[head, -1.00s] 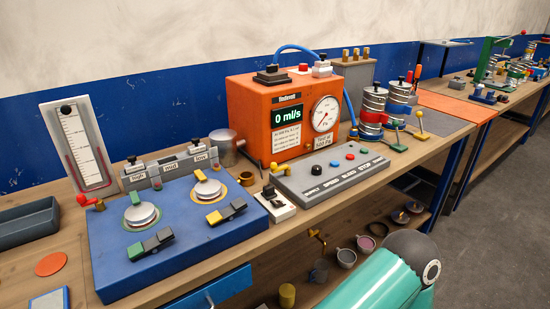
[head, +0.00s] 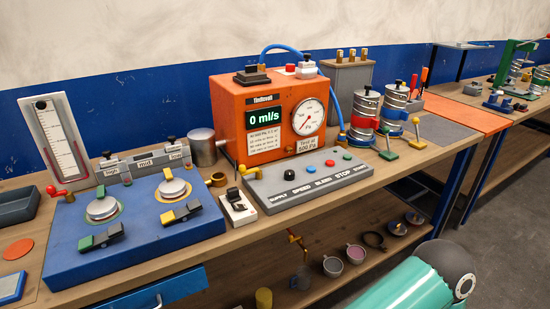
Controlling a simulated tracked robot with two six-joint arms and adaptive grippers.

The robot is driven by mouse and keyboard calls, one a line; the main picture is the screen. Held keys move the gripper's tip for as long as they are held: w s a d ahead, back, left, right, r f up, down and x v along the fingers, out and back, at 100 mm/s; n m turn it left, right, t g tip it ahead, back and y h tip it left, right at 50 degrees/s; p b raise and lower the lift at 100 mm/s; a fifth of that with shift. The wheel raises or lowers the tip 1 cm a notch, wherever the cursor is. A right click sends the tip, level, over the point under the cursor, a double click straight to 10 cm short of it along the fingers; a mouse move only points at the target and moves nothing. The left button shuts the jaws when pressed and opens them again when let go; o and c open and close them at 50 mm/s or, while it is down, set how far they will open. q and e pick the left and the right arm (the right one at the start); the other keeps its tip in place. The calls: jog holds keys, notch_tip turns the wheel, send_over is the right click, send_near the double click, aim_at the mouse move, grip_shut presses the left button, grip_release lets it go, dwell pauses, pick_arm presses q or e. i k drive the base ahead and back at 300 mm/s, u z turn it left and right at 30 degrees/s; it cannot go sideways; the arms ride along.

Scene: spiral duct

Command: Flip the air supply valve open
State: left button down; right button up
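Which part is the air supply valve is not marked clearly. A small brass valve with a red lever (head: 57,191) sits at the left back corner of the blue test box (head: 130,262). A yellow lever (head: 249,171) shows by the front of the orange flow meter (head: 226,125). A grey control panel (head: 285,196) has a black knob (head: 289,175) above the printed word SUPPLY. The flow meter's display reads 0 ml/s. Neither of my grippers is in view; only a teal link of my arm shows at the bottom right.
The wooden bench (head: 215,250) is crowded. A white switch box (head: 238,207) stands between the blue box and the panel. A blue hose (head: 337,101) runs down beside the flow meter. Several cups and rings lie on the lower shelf. Bare floor (head: 510,210) shows at right.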

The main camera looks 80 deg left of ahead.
aim_at(242, 170)
jog(key=z, duration=0.2)
jog(key=i, duration=0.9)
jog(key=u, duration=2.75)
jog(key=i, duration=0.7)
jog(key=u, duration=0.05)
jog(key=k, duration=0.5)
jog(key=u, duration=0.2)
